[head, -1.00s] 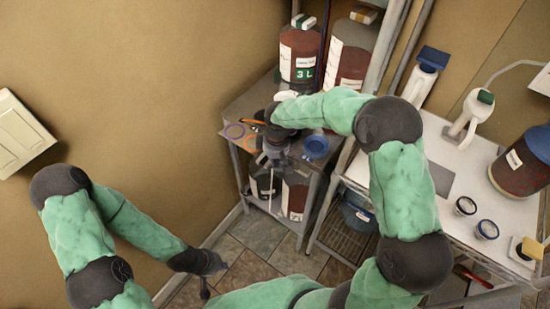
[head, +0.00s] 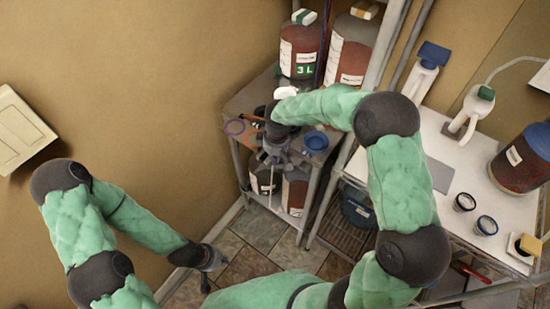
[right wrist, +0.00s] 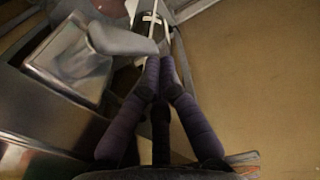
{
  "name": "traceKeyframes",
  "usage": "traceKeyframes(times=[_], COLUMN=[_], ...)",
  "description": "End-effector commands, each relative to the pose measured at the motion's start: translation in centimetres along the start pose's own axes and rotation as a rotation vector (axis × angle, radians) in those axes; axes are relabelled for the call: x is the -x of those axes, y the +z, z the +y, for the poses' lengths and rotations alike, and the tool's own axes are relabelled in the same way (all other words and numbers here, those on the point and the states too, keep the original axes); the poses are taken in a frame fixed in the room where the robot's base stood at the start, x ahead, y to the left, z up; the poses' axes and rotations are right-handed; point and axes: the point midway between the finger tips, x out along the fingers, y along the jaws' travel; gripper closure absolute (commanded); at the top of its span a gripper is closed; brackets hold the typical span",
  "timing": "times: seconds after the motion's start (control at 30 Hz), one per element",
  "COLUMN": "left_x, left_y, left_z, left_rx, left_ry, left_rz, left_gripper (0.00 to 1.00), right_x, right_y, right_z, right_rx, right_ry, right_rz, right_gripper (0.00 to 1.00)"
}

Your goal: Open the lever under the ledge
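My right gripper (head: 273,158) hangs at the front edge of the small steel shelf unit (head: 237,104), pointing down past its top. In the right wrist view its two purple fingers (right wrist: 160,64) converge with the tips together, and no thing shows clearly between them. A pale grey flat piece (right wrist: 120,40) lies just left of the fingertips; I cannot tell whether it is the lever or whether the fingers touch it. No lever is clearly made out in the head view, where my arm and gripper cover part of the ledge. My left gripper (head: 212,262) hangs low over the floor, away from the shelf.
A white-topped table (head: 455,165) stands right. A wall closes the left.

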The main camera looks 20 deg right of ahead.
Motion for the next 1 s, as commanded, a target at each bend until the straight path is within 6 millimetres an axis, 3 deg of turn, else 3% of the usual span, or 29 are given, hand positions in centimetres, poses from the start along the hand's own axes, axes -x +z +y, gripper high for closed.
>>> traceKeyframes(times=[0.63,1.0], left_x=[1.2,1.2], left_y=[0.0,0.0], left_z=[0.4,0.4], left_rx=[0.000,0.000], left_ry=[0.000,0.000], left_rz=[0.000,0.000], left_gripper=[1.00,1.00], right_x=[2.4,9.1], right_y=[-0.2,-0.2], right_z=[0.0,0.1], right_rx=[0.000,0.000], right_ry=[0.001,0.003], right_rz=[0.002,0.005], right_gripper=[1.00,1.00])
